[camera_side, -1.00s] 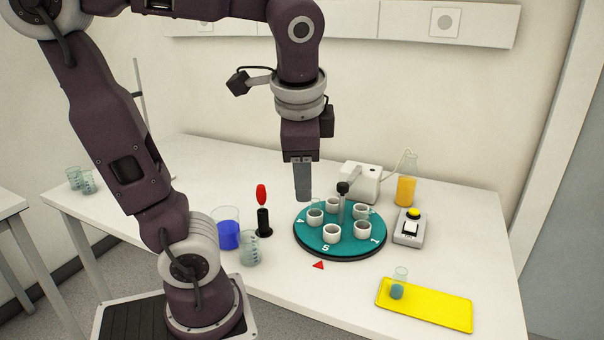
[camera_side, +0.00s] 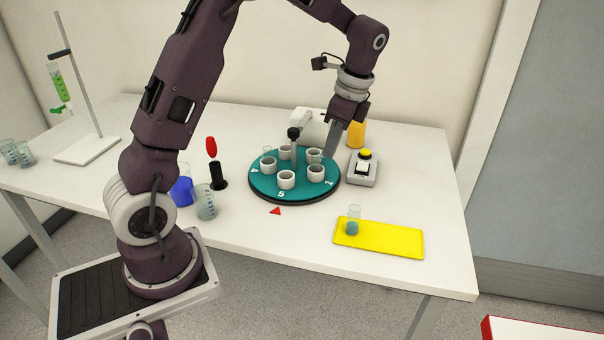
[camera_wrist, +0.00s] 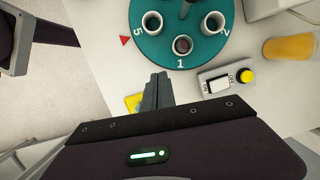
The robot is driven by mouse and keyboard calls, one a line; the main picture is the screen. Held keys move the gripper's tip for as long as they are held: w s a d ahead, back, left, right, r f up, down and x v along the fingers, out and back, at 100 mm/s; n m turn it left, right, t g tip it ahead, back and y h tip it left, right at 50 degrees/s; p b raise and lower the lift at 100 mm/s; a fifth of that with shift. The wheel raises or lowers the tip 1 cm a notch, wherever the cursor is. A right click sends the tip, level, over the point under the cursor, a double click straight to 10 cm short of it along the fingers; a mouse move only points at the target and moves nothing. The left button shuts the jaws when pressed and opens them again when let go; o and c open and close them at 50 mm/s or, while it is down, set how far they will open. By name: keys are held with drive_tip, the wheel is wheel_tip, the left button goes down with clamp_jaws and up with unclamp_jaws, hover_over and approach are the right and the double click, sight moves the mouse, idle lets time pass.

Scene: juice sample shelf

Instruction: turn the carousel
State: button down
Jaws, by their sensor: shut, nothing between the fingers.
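The teal carousel (camera_side: 262,187) is a round disc on a dark base, with numbered places holding white cups and a black-knobbed post at its centre. It also shows in the wrist view (camera_wrist: 150,52), where the cup (camera_wrist: 182,45) at number 1 looks dark inside. A red triangle (camera_side: 275,211) lies on the table by number 5. My gripper (camera_side: 329,154) is shut and empty, pointing down at the carousel's right side. In the wrist view its fingertips (camera_wrist: 159,77) appear just outside the rim near number 1; I cannot tell whether they touch it.
A switch box (camera_side: 362,168) with a yellow button stands right of the carousel, with an orange-filled vessel (camera_side: 356,134) behind. A yellow tray (camera_side: 378,239) with a small beaker is at front right. A red-topped black stand (camera_side: 218,176) and blue beaker (camera_side: 182,191) are left.

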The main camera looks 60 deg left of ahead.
sight(298, 188)
drive_tip(key=x, duration=1.1)
drive_tip(key=shift+w, duration=0.25)
drive_tip(key=shift+s+a, duration=0.75)
drive_tip(key=shift+a, duration=0.25)
drive_tip(key=shift+s+a, duration=0.45)
drive_tip(key=shift+a, duration=0.15)
drive_tip(key=shift+s+a+m, duration=0.1)
drive_tip(key=shift+s+m, duration=0.35)
drive_tip(key=shift+m, duration=0.25)
